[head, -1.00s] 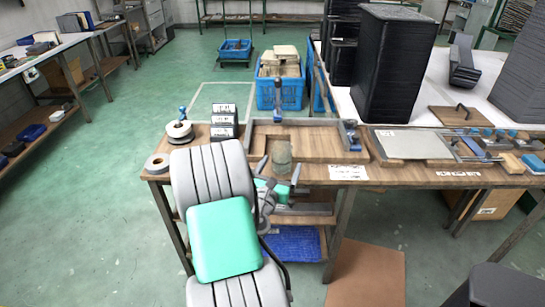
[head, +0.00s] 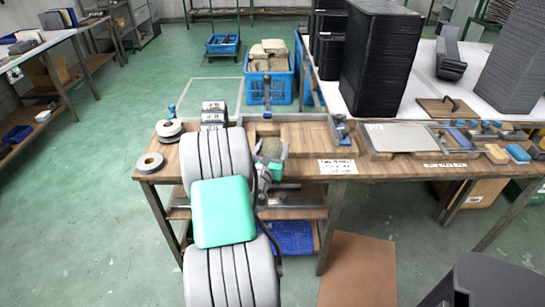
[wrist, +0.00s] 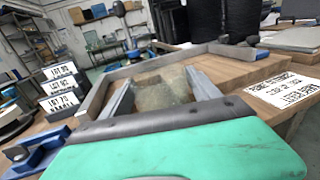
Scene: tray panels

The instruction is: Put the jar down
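The jar (head: 271,147) is a dull olive, see-through vessel over the left part of the wooden tray panel (head: 309,139) on the bench. My gripper (head: 271,150) has one finger on each side of it. In the wrist view, the jar (wrist: 166,88) fills the space between the two grey fingers of my gripper (wrist: 162,92), which appear to press on its sides. The green gripper body hides the jar's lower part. I cannot tell whether its base touches the wood.
Tape rolls (head: 149,163) and labelled boxes (head: 213,116) stand left of the tray. A blue-handled clamp (head: 342,130) is at its right edge and an upright lever (head: 267,97) behind. A grey plate (head: 394,137) lies farther right. Black stacks (head: 384,60) stand behind.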

